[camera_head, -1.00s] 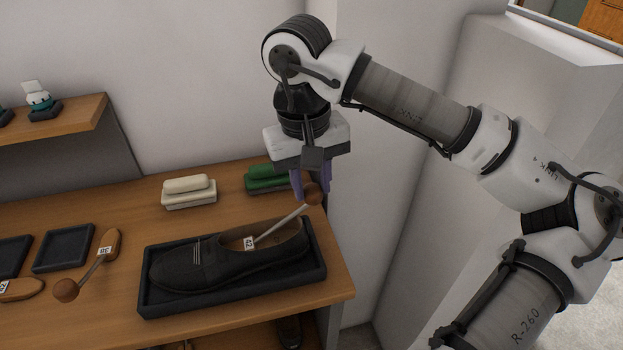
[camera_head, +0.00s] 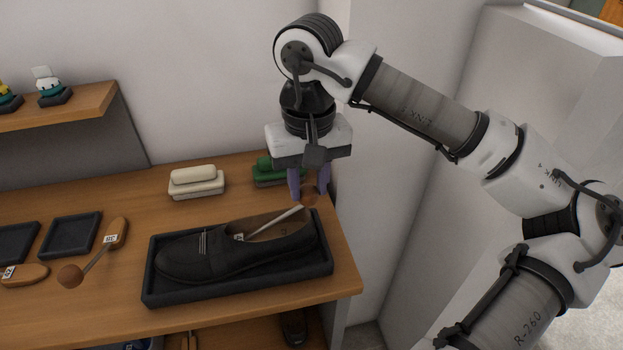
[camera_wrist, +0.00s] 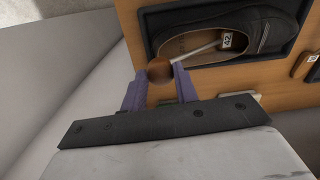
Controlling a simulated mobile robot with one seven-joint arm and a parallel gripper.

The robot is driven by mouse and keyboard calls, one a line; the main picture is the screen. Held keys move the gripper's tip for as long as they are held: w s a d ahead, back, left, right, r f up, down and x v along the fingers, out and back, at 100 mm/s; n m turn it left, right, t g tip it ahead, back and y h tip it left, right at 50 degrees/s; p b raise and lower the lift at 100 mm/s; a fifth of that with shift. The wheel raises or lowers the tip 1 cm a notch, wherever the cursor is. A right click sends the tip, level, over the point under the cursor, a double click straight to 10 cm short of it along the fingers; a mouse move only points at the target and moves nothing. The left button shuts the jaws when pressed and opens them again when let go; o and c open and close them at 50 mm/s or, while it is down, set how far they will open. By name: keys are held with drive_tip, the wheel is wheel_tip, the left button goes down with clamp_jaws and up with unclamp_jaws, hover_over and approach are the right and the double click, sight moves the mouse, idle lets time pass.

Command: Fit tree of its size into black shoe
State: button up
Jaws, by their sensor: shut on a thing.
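The black shoe (camera_head: 200,257) lies in a dark tray (camera_head: 240,291) on the bench, toe to the left and opening to the right. It also shows in the wrist view (camera_wrist: 272,22). A shoe tree (camera_head: 280,222) with a pale rod and a "42" label is partly inside the shoe's opening. Its front is hidden in the shoe. My gripper (camera_head: 309,190) is above the heel end, with its purple fingers shut on the tree's brown ball knob (camera_wrist: 160,71).
Another shoe tree (camera_head: 115,233) labelled "38" lies left, near an empty dark tray (camera_head: 70,236). One more tree (camera_head: 25,275) lies at the left edge. A cream brush (camera_head: 196,182) and a green brush (camera_head: 268,173) are behind the shoe. A wall stands close right.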

drive_tip(key=shift+a+f, duration=0.15)
idle(0.5)
drive_tip(key=shift+s+a+f+b, duration=0.2)
drive_tip(key=shift+a+f+b, duration=0.2)
drive_tip(key=shift+b, duration=0.2)
drive_tip(key=shift+a+y, duration=0.2)
drive_tip(key=shift+y, duration=0.1)
drive_tip(key=shift+s, duration=0.1)
drive_tip(key=shift+s+a+f+b, duration=0.15)
drive_tip(key=shift+a+b, duration=0.25)
drive_tip(key=shift+a, duration=0.15)
idle(0.8)
drive_tip(key=o, duration=1)
